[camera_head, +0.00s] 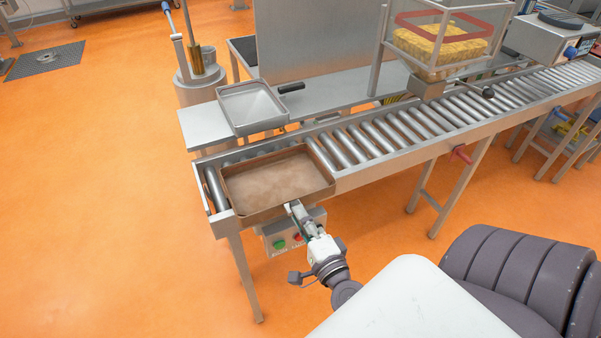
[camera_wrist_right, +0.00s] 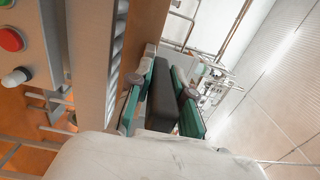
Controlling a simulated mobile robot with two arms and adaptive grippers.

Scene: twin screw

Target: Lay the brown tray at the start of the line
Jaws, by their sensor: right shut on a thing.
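The brown tray (camera_head: 277,183) is a shallow rectangular pan. In the head view it lies over the rollers at the left end of the roller conveyor (camera_head: 400,130), within the end of the frame. It looks about level; I cannot tell whether its whole underside rests on the rollers. My right gripper (camera_head: 296,211) is shut on the tray's near wall, reaching in from the front. In the right wrist view the green-sided fingers (camera_wrist_right: 162,98) show close up. My left gripper is not in view.
A metal pan with a black handle (camera_head: 250,107) sits on the side table behind the tray. A control box with green and red buttons (camera_head: 290,238) hangs below the conveyor's near side. A hopper of yellow pieces (camera_head: 440,42) stands over the line. The rollers right of the tray are clear.

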